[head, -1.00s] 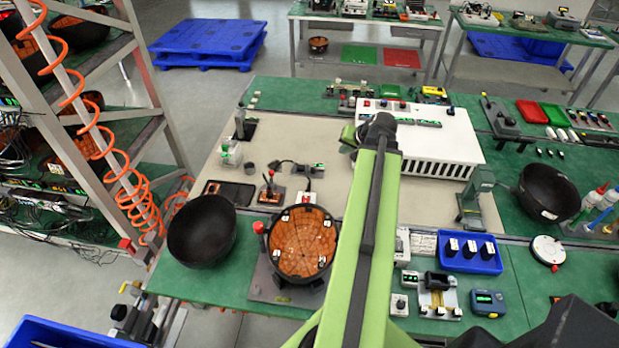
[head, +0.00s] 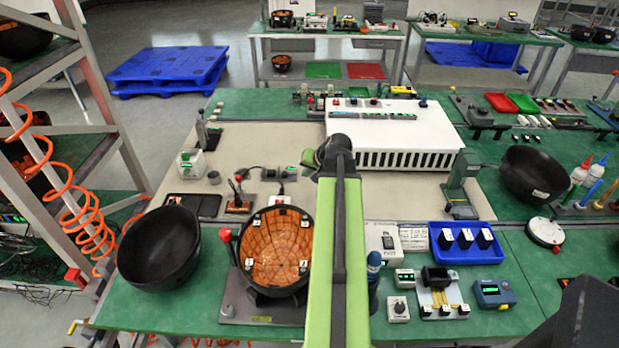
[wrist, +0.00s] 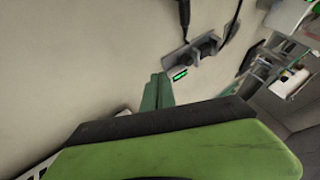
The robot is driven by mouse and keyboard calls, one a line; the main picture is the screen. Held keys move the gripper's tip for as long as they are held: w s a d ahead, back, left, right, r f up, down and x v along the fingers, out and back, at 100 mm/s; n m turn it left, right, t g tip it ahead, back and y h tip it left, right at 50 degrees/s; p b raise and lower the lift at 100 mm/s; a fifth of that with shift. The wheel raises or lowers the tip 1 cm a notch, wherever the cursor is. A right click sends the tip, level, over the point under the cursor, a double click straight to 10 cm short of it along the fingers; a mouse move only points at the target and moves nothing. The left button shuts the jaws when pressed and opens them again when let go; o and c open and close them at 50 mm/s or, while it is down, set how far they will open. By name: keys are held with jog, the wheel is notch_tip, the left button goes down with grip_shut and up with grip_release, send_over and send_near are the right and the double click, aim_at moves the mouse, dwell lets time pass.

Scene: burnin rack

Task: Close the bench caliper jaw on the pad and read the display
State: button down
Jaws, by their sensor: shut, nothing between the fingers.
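A small grey device with blocks, a cable and a green-lit display (head: 278,174) lies on the beige mat, left of my gripper; it looks like the bench caliper. In the wrist view the grey device (wrist: 190,55) is just beyond the fingertips, with its display (wrist: 180,74) beside them. I cannot make out the jaw gap, the pad or the reading. My gripper (head: 313,159) is shut and empty, a short way right of the device. Its green fingers (wrist: 157,92) show together in the wrist view and look apart from the device.
A white vented box (head: 395,130) stands behind and right of my gripper. A black bowl (head: 160,248) and a fixture holding an orange-lined bowl (head: 275,255) stand in front. A blue tray (head: 467,256) lies to the right. Bare mat (head: 265,142) lies behind the device.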

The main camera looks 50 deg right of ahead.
aim_at(285, 175)
jog(key=b+x, duration=0.2)
jog(key=x, duration=0.2)
jog(key=shift+d+f+b, duration=0.1)
jog(key=shift+f+b, duration=0.2)
jog(key=shift+f, duration=0.1)
jog(key=shift+w+a+r+p, duration=0.25)
jog(key=shift+w+a+p, duration=0.1)
jog(key=shift+w, duration=0.25)
jog(key=shift+w+a+r+p, duration=0.2)
jog(key=shift+w+a+r, duration=0.15)
jog(key=shift+w, duration=0.25)
jog(key=shift+w+a, duration=0.25)
jog(key=shift+w, duration=0.3)
jog(key=shift+w+a, duration=0.7)
jog(key=shift+w, duration=0.1)
